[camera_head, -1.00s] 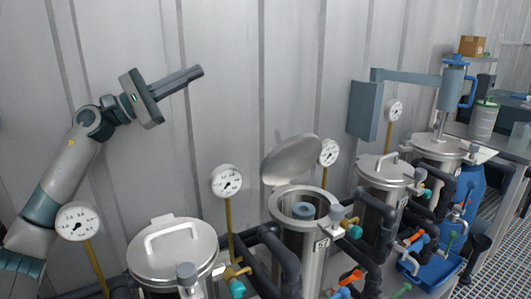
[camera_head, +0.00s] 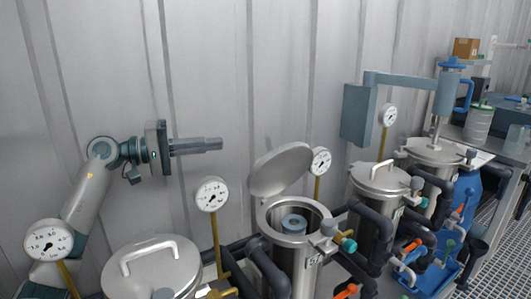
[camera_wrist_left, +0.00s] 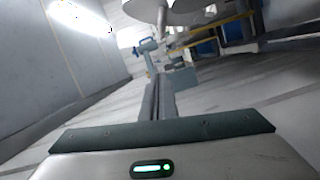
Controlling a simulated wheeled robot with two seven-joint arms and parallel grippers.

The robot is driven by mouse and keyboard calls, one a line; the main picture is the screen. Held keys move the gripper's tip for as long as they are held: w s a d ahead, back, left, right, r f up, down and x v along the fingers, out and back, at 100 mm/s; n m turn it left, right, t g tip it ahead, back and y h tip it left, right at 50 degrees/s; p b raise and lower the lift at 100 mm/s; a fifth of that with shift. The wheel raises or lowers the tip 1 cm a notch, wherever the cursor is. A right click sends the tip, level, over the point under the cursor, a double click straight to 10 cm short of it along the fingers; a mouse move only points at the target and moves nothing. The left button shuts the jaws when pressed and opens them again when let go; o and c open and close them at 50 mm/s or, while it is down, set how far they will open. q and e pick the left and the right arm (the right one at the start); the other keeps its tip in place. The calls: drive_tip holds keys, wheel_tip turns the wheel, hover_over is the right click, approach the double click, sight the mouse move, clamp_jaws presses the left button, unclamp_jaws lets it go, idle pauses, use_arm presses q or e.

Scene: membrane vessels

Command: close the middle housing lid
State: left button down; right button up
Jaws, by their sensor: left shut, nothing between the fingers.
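The middle housing (camera_head: 303,262) is a steel vessel with its round lid (camera_head: 281,171) tilted up open on its back-left side. A blue-grey ring-shaped part (camera_head: 294,224) shows inside its mouth. My left gripper (camera_head: 220,144) is shut and empty, pointing right, to the left of the raised lid and apart from it. In the left wrist view its closed fingers (camera_wrist_left: 157,98) reach away from the palm. My right gripper is not in view.
A closed lidded housing (camera_head: 150,275) stands at the front left and another closed one (camera_head: 380,180) to the right. Gauges on yellow stems, such as the gauge (camera_head: 212,194), rise between them. A grey-blue swing arm (camera_head: 400,80) stands farther right. The corrugated wall is close behind.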

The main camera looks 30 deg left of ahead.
use_arm(q)
drive_tip(key=shift+f+m, duration=0.3)
drive_tip(key=shift+f, duration=0.15)
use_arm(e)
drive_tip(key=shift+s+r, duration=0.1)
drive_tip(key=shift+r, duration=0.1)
use_arm(q)
drive_tip(key=shift+d, duration=0.1)
